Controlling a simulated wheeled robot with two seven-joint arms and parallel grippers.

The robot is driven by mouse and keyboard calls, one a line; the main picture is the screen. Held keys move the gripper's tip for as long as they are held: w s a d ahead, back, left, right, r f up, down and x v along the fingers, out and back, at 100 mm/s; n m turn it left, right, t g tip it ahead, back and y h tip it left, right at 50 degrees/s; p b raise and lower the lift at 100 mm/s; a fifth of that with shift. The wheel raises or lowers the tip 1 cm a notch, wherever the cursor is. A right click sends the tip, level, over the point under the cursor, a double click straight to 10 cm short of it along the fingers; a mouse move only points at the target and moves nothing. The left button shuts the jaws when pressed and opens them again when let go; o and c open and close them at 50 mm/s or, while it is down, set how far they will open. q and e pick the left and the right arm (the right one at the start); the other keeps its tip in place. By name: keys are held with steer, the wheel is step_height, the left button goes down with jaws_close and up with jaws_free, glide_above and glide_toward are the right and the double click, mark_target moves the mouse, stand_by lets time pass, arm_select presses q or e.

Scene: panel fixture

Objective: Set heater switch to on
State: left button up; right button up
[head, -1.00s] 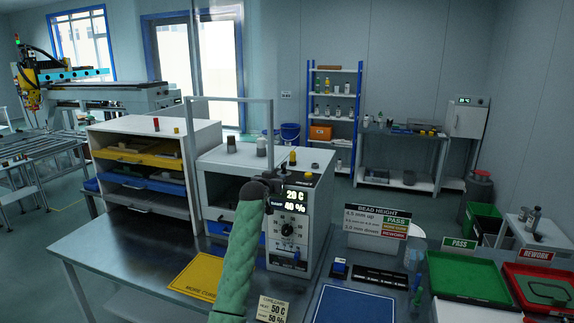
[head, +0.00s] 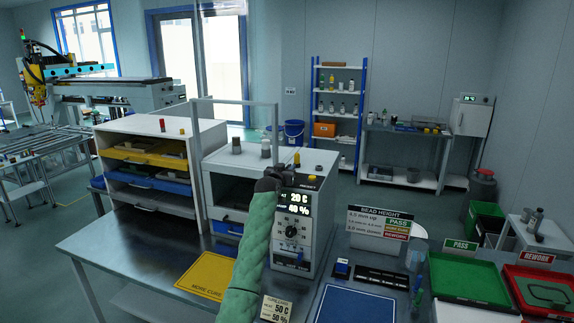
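My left gripper (head: 274,180) is dark and small at the end of my green-sleeved arm, at the panel's upper left edge. Its fingers are too small and blurred to read, and contact is unclear. My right gripper is out of view.
A drawer cabinet (head: 160,128) stands left of the unit. A yellow mat (head: 208,275) and a blue mat (head: 355,305) lie on the bench. A bead height sign (head: 380,222) stands to the right, with green (head: 468,280) and red (head: 545,290) trays beyond.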

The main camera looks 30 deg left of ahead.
arm_select(q)
steer(key=shift+w, duration=0.3)
steer(key=shift+c, duration=0.4)
jaws_close()
